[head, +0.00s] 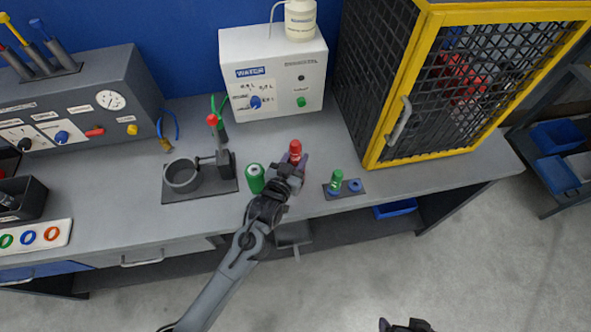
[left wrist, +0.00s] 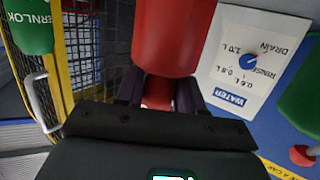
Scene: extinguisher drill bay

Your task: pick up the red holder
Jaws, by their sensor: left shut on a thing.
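The red holder (head: 295,149) is a small red cylinder near the front middle of the grey bench in the head view. My left gripper (head: 293,166) is shut on its lower part. In the left wrist view the red holder (left wrist: 172,38) stands large between the two dark fingers of the left gripper (left wrist: 160,94). Its foot is hidden by the fingers, and I cannot tell whether it touches the bench. A dark part, my right gripper (head: 405,325), shows only at the bottom edge of the head view, and its jaws are not clear.
A green cylinder (head: 255,179) stands close left of the left gripper. A small green piece (head: 337,180) is on a dark plate to the right. A ring stand (head: 182,176) is further left. A white water box (head: 273,70) and a yellow-framed mesh cage (head: 416,90) stand behind.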

